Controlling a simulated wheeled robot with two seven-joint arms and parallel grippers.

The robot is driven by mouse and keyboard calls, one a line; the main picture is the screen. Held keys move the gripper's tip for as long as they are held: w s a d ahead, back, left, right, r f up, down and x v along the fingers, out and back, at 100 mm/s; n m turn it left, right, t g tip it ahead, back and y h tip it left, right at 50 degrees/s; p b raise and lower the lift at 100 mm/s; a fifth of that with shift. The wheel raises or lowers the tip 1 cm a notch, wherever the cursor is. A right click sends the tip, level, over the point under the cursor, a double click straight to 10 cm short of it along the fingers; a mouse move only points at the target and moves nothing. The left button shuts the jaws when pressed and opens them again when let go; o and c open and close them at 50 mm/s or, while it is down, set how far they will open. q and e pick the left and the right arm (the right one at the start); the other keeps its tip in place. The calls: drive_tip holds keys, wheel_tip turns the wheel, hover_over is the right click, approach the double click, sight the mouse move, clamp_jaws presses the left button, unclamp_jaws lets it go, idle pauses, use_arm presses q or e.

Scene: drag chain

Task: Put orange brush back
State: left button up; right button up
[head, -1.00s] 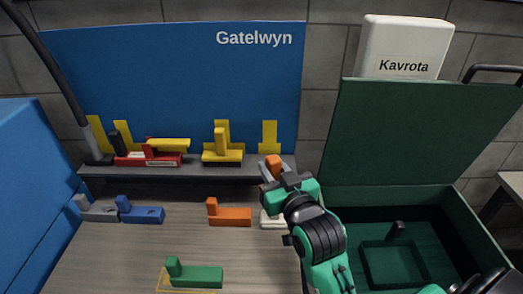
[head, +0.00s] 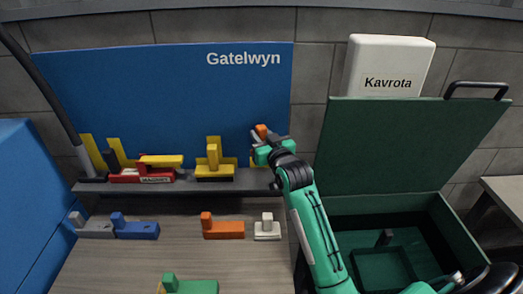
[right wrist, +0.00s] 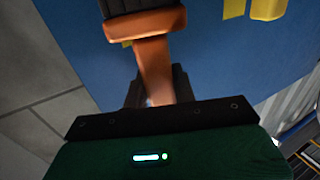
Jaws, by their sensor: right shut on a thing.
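The orange brush (head: 261,130) is in my right gripper (head: 268,146), in front of the lower right part of the blue board (head: 150,95). In the right wrist view the brush (right wrist: 155,65) shows an orange handle between the dark fingers (right wrist: 155,90) and a wider orange head with dark bristles at the top. A yellow patch (head: 257,162) on the board's lower right is mostly hidden by my gripper. The grey shelf (head: 235,186) runs below the board, and its right end is under my gripper. My left gripper is out of view.
The table below holds an orange block-like piece (head: 222,229), a white one (head: 267,230), a blue one (head: 135,229) and others. The open green case (head: 410,150) is at the right.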

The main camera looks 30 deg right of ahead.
drive_tip(key=f, duration=0.3)
drive_tip(key=shift+s+a, duration=0.1)
drive_tip(key=shift+s, duration=0.1)
wheel_tip(320, 180, down, 2)
drive_tip(key=shift+f+p, duration=0.25)
drive_tip(key=shift+p, duration=0.5)
drive_tip(key=shift+w+f+p, duration=0.2)
drive_tip(key=shift+f+p, duration=0.2)
drive_tip(key=shift+f, duration=0.25)
drive_tip(key=shift+f, duration=0.1)
drive_tip(key=o, duration=1)
